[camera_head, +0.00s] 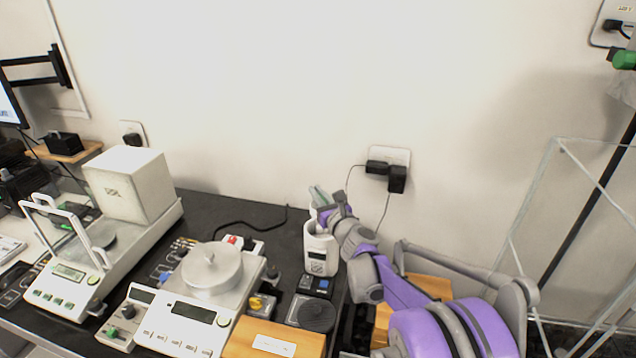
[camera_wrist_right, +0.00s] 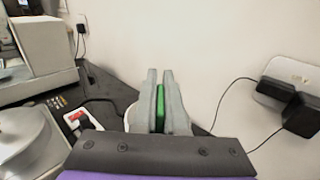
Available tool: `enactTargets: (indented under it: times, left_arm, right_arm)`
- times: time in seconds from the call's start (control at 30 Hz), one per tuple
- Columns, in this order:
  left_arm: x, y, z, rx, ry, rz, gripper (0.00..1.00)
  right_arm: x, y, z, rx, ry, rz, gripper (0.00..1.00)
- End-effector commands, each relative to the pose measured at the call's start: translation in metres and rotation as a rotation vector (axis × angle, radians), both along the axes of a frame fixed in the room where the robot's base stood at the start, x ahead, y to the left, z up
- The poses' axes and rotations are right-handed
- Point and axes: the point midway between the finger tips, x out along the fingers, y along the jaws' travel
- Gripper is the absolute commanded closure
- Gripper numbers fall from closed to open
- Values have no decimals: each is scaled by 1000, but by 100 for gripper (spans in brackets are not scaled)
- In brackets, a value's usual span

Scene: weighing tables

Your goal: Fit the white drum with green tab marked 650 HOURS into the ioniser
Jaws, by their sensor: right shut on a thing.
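My right gripper (camera_head: 319,196) is above a white rounded unit (camera_head: 318,262) with a dark label, at the back right of the dark table. In the right wrist view my right gripper (camera_wrist_right: 166,98) is shut on a thin green tab (camera_wrist_right: 160,108). A white rounded edge (camera_wrist_right: 132,117) shows just behind the fingers; I cannot tell if it is the drum or the unit. The drum's body and the 650 HOURS mark cannot be made out. I cannot tell how deep the drum sits in the white unit. My left gripper is not in view.
A balance with a round metal cover (camera_head: 211,268) stands left of the unit. A black puck (camera_head: 317,313) and a wooden block (camera_head: 272,343) are in front. A wall socket (camera_head: 390,158) with cables is behind.

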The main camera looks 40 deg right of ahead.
Motion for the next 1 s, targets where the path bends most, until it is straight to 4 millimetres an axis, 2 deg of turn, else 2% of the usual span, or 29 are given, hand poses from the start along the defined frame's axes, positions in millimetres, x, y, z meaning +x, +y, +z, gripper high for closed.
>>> enactTargets:
  times: [0.27, 0.8, 1.0]
  left_arm:
    - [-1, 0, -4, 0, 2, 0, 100]
    - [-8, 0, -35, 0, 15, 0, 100]
    - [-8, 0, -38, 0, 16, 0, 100]
  right_arm:
    - [0, 0, -5, 0, 0, 1, 100]
    - [0, 1, -47, 0, 1, 1, 100]
    - [0, 0, -51, 0, 0, 1, 100]
